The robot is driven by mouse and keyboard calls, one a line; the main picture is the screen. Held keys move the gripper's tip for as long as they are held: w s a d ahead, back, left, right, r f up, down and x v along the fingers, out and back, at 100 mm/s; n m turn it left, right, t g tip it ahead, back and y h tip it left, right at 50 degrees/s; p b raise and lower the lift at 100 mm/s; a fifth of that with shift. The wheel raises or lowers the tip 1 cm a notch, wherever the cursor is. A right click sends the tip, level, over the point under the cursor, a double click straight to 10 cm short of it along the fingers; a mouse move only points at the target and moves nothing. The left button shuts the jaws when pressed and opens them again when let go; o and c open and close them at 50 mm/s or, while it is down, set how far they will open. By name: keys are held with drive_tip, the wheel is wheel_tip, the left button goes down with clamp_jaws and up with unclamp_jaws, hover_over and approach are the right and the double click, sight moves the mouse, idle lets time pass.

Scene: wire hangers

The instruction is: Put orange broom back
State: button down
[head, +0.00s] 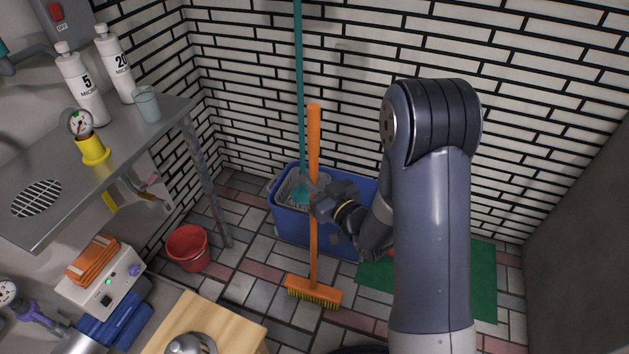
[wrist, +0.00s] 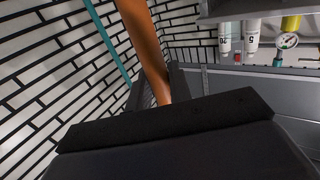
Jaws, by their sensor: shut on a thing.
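The orange broom (head: 314,140) stands upright in the head view, with its bristled head (head: 313,291) down at the tiled floor. Whether the bristles touch the floor I cannot tell. My gripper (head: 318,200) is shut on the broom's handle, around its middle. In the wrist view the orange handle (wrist: 146,45) runs down between the dark fingers of my gripper (wrist: 165,98). The lower part of the handle is hidden there by the gripper.
A blue tub (head: 290,222) stands behind the broom, with a teal pole (head: 299,90) rising from it. A red bucket (head: 188,248) stands left, below a metal shelf (head: 120,140) with bottles. A green mat (head: 470,275) lies right, partly behind my arm. A wooden board (head: 225,325) is at the front.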

drive_tip(key=c, duration=1.3)
unclamp_jaws()
drive_tip(key=shift+f, duration=0.1)
drive_tip(key=shift+r, duration=0.25)
drive_tip(key=v, duration=1.2)
drive_tip(key=shift+o, duration=0.2)
drive_tip(key=shift+f, duration=0.1)
